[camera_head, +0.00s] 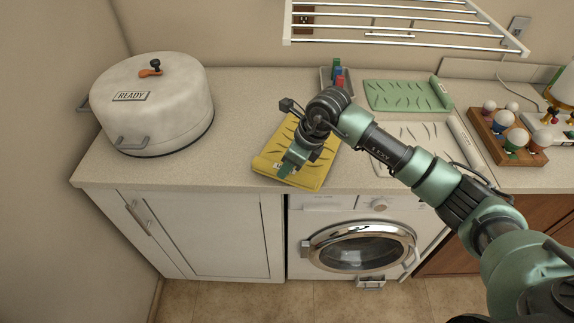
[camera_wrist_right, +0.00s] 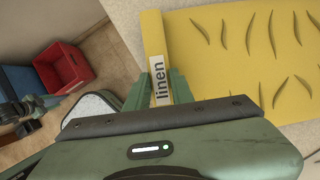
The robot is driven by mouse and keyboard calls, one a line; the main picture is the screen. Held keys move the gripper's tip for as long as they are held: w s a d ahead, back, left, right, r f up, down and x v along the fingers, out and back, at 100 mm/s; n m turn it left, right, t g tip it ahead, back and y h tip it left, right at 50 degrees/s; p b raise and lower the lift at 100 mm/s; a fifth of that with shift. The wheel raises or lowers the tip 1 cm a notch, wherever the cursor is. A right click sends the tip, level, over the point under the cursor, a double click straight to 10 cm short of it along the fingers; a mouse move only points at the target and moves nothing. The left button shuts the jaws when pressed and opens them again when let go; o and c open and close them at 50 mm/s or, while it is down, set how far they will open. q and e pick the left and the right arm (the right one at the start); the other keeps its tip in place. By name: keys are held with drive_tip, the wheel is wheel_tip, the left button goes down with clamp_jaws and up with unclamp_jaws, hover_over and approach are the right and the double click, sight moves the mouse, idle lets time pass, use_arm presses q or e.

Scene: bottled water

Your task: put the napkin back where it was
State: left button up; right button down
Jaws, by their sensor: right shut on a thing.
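A yellow napkin (camera_head: 265,163) with dark leaf-like marks is at the counter's front edge, below my right arm. It also fills the upper right of the right wrist view (camera_wrist_right: 245,45), where its thick edge bears a "linen" label. My right gripper (camera_head: 287,170) is shut on that edge, with a finger on each side of the label in the right wrist view (camera_wrist_right: 165,92). My arm hides the middle of the napkin. I cannot tell whether it touches the counter. A green napkin (camera_head: 400,95) and a white napkin (camera_head: 412,133) lie further right. My left gripper is not in view.
A large white pot (camera_head: 152,105) labelled "READY" stands on the left. A small tray (camera_head: 324,82) with coloured items is behind my arm. A wooden rack (camera_head: 487,130) with round-topped pieces stands right. A white drying rack (camera_head: 400,25) hangs above. A red crate (camera_wrist_right: 66,62) is on the floor.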

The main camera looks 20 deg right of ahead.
drive_tip(key=shift+f, duration=0.45)
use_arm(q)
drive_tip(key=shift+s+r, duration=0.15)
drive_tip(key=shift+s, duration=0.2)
use_arm(e)
drive_tip(key=shift+f, duration=0.25)
drive_tip(key=c, duration=1.2)
unclamp_jaws()
drive_tip(key=shift+r, duration=0.1)
drive_tip(key=shift+r, duration=0.1)
